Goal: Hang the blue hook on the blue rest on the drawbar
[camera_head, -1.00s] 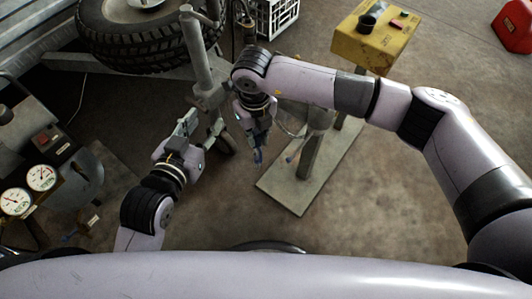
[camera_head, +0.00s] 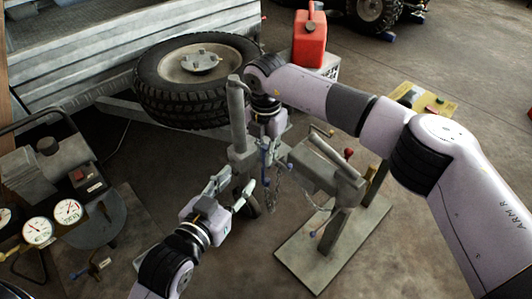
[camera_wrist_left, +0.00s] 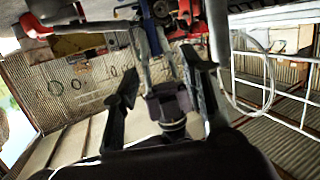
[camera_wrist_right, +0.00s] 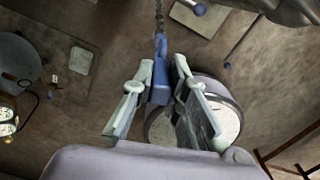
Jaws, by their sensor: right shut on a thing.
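My right gripper (camera_wrist_right: 167,85) is shut on the blue hook (camera_wrist_right: 159,70), with a chain (camera_wrist_right: 158,15) running from it. In the head view the right gripper (camera_head: 266,140) points down beside the grey jack post, with the blue hook (camera_head: 265,158) below it. My left gripper (camera_head: 231,190) is lower and to the left, near the post. Its fingers are apart in the left wrist view (camera_wrist_left: 163,78).
A spare tyre (camera_head: 190,85) lies behind the jack post (camera_head: 240,120). A stand with a flat base plate (camera_head: 320,265) is at the right. A machine with gauges (camera_head: 50,225) is at the left. A red fuel can (camera_head: 310,40) is at the back. Floor is open front centre.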

